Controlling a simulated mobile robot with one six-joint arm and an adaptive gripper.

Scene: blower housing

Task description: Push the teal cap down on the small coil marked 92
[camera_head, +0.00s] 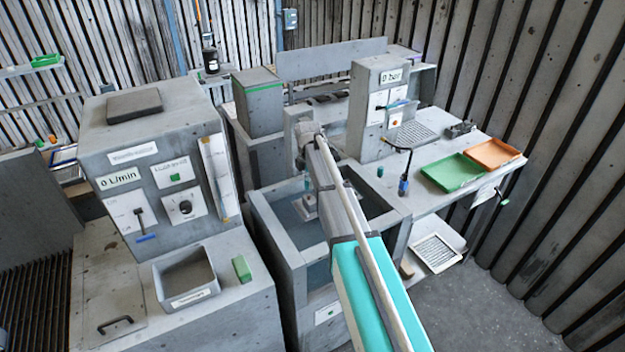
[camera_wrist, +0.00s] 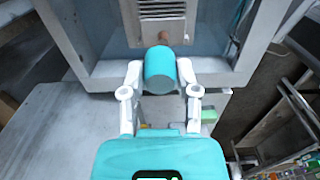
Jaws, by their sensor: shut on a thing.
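In the wrist view, my gripper (camera_wrist: 160,75) has its two white fingers closed on the sides of a teal cylinder, which looks like the teal cap (camera_wrist: 160,68). A small brown rounded piece (camera_wrist: 163,36) shows just past the cap's far end, in front of a grey slatted block (camera_wrist: 162,12). I cannot tell whether the cap touches the brown piece. No mark 92 is legible, so I cannot say which piece is the small coil. In the head view, my arm reaches over the open grey tank, and a small teal piece (camera_head: 307,182) shows beside it; my fingers are not clear there.
The tank's walls (camera_head: 277,243) stand close around the arm's far end. A green tray (camera_head: 452,171) and an orange tray (camera_head: 494,153) lie on the right bench. A control cabinet (camera_head: 152,170) stands at the left. Another small teal piece (camera_head: 380,171) stands on the bench.

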